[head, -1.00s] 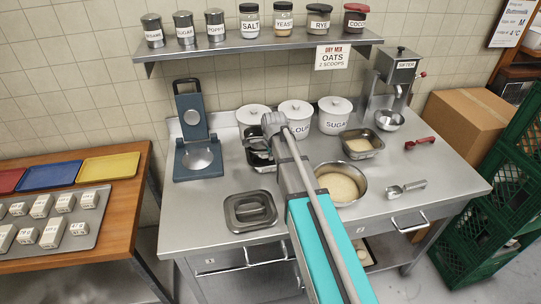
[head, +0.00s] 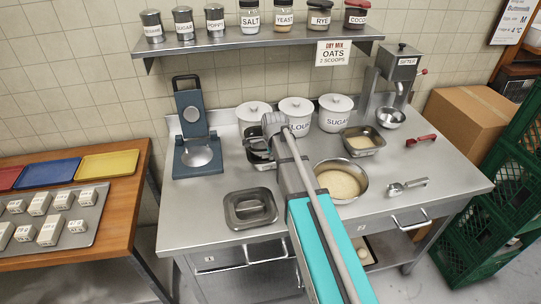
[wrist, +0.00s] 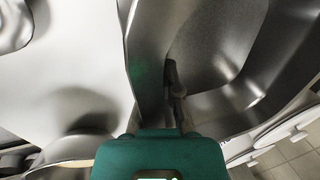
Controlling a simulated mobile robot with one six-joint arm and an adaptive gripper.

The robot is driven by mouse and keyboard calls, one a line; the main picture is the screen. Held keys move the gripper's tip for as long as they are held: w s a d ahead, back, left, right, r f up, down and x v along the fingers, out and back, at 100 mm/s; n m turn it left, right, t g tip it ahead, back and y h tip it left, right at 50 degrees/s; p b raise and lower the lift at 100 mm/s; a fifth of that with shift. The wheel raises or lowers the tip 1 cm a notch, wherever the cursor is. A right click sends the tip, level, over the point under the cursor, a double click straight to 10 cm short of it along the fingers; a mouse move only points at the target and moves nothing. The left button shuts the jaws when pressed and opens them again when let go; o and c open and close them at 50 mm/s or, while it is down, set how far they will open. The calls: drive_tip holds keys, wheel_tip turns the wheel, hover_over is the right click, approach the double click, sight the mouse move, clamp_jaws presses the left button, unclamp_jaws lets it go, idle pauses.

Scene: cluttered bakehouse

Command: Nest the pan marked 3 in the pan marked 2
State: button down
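A metal pan (head: 253,158) stands at the back of the steel bench, with shiny metal inside it; my arm partly covers it. A second rectangular pan (head: 376,149) with pale contents stands further right. No 2 or 3 is readable on either pan. In the wrist view, the dark fingers of my gripper (wrist: 174,85) are close against a steel wall (wrist: 148,60), with a curved steel hollow to the right. Whether they pinch the wall cannot be told.
White canisters (head: 296,114) stand behind, under a shelf (head: 255,45).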

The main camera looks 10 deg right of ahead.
drive_tip(key=c, duration=0.7)
unclamp_jaws()
drive_tip(key=o, duration=0.3)
drive_tip(key=shift+r+p, duration=4)
drive_tip(key=shift+p, duration=0.1)
